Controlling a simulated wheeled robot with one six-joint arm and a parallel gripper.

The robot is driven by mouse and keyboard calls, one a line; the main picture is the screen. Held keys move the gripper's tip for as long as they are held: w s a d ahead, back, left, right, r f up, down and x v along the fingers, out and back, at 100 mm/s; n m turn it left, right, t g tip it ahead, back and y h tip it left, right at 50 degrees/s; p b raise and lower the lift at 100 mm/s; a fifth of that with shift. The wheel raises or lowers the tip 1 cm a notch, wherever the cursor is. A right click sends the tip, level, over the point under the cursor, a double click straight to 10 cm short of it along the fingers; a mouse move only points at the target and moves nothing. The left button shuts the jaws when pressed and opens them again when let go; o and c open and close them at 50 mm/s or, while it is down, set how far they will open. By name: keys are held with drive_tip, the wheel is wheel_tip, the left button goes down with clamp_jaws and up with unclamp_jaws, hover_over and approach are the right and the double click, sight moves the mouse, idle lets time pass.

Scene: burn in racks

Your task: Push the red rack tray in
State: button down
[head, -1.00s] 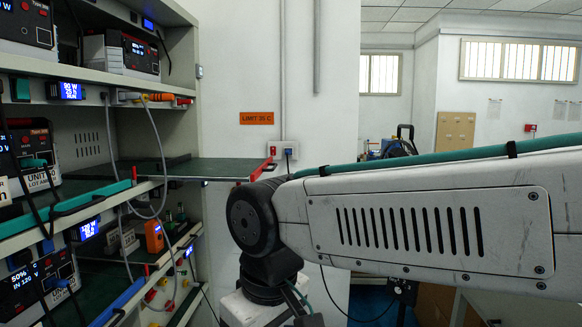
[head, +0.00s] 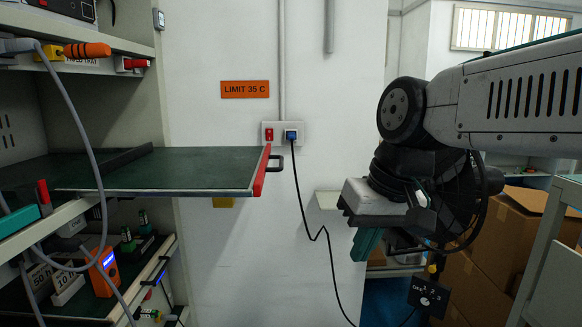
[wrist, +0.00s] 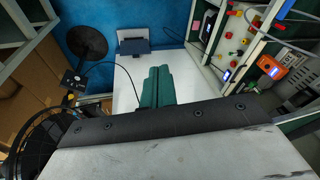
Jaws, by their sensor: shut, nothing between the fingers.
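The red rack tray (head: 170,170) is a flat dark green shelf with a red front edge (head: 260,172) and a dark handle (head: 275,163). In the head view it sticks well out of the rack to the right. My gripper (head: 366,243) hangs to the right of the tray and lower than it, clear of the red edge. Its green fingers (wrist: 158,86) are together and empty in the wrist view. The tray is not clearly seen in the wrist view.
The rack (head: 75,220) stands at the left, with an orange meter (head: 105,268) on a lower shelf and grey cables hanging in front. A wall socket (head: 282,133) with a black cord is behind the tray. Cardboard boxes (head: 500,225) stand at the right.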

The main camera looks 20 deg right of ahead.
sight(276, 171)
drive_tip(key=w+r+m+t+y, duration=0.2)
drive_tip(key=w+r+t, duration=0.1)
drive_tip(key=w+r, duration=1.2)
drive_tip(key=shift+n, duration=0.3)
drive_tip(key=x, duration=0.4)
drive_tip(key=w+a+r+x, duration=0.1)
drive_tip(key=x, duration=0.4)
drive_tip(key=a+x, duration=0.1)
drive_tip(key=x, duration=0.3)
drive_tip(key=shift+w+r, duration=0.1)
drive_tip(key=shift+w, duration=0.4)
drive_tip(key=shift+w+a, duration=0.2)
drive_tip(key=shift+a, duration=0.3)
